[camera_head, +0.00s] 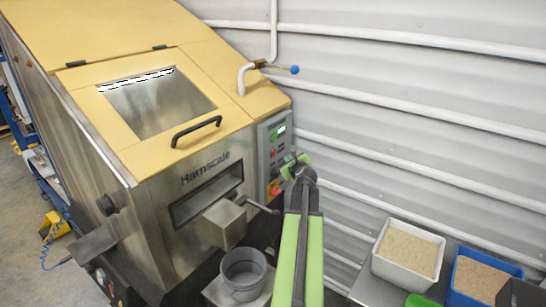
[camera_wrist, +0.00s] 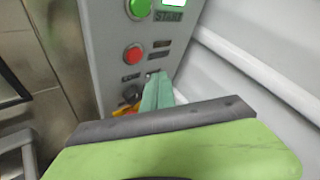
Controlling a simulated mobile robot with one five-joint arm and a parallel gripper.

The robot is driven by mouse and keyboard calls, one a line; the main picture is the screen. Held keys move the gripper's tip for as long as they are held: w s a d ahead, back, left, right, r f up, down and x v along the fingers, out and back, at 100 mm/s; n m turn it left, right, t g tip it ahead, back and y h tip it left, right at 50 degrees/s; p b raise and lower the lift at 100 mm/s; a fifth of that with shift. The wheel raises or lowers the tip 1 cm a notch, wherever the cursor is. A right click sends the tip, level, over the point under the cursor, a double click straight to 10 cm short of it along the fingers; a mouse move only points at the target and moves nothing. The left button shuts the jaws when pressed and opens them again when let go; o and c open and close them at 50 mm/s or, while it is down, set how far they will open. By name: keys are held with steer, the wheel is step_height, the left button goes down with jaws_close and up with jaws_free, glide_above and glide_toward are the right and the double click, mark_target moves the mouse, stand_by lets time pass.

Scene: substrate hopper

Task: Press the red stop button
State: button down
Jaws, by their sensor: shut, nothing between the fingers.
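The red button (camera_wrist: 133,53) sits on the grey control panel (camera_wrist: 97,45) in the wrist view, below the green button (camera_wrist: 139,7) marked START. The label near the red button is too blurred to read. My gripper (camera_wrist: 158,88) is shut and empty, its green fingertips lower and to the right of the red button in the picture. In the head view my gripper (camera_head: 290,163) is in front of the right side of the control panel (camera_head: 264,150) and hides part of it. I cannot tell whether the fingertips touch the panel.
A red knob on yellow (camera_head: 275,188) is low on the panel. The hopper machine (camera_head: 160,150) has a black lid handle (camera_head: 196,130). A grey bucket (camera_head: 243,290) stands below. A white bin (camera_head: 385,262) and a blue bin (camera_head: 458,270) are at right, by the corrugated wall (camera_head: 420,90).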

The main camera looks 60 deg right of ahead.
steer(key=shift+w, duration=1.75)
stand_by(0.7)
steer(key=shift+w, duration=0.75)
stand_by(0.5)
steer(key=shift+s, duration=0.85)
steer(key=shift+s, duration=2.5)
